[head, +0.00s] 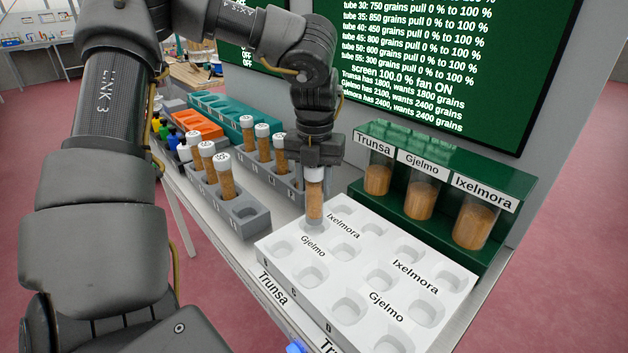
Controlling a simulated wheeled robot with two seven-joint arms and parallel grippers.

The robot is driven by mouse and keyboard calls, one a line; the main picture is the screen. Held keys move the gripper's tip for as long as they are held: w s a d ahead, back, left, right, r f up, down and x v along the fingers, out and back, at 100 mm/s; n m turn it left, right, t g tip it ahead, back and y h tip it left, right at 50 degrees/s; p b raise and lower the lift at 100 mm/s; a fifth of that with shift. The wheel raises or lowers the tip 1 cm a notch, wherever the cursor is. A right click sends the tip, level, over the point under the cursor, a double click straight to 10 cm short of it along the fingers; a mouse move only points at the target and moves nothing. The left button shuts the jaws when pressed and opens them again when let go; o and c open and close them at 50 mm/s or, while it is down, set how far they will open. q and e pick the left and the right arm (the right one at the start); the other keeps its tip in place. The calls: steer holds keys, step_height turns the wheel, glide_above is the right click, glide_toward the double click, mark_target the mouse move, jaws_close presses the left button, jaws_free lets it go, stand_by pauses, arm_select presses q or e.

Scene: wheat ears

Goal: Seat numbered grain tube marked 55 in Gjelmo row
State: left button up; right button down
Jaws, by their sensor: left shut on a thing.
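My left gripper (316,160) comes down from above and is shut on the top of a clear tube of brown grain (315,198). The tube is upright, and its number is hidden by the fingers. Its lower end is at the back left part of the white tray (268,255), near the Gjelmo label (313,246) and an Ixelmora label. I cannot tell whether its foot is inside a well or just above one. The other tray wells that show look empty. A second Gjelmo label (386,306) is on the near right half. My right gripper is out of view.
Grey racks (246,222) with several white-capped grain tubes (224,176) stand left of the tray. A green stand (520,187) holds Trunsa, Gjelmo and Ixelmora jars behind it. The wall screen (440,60) reads tube 55: 300 grains; Gjelmo has 2100, wants 2400.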

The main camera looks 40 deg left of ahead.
mark_target(314, 200)
arm_select(q)
steer(key=shift+f, duration=0.25)
steer(key=shift+f+b, duration=2.3)
steer(key=shift+f, duration=0.1)
steer(key=o, duration=1.1)
steer(key=shift+r, duration=0.1)
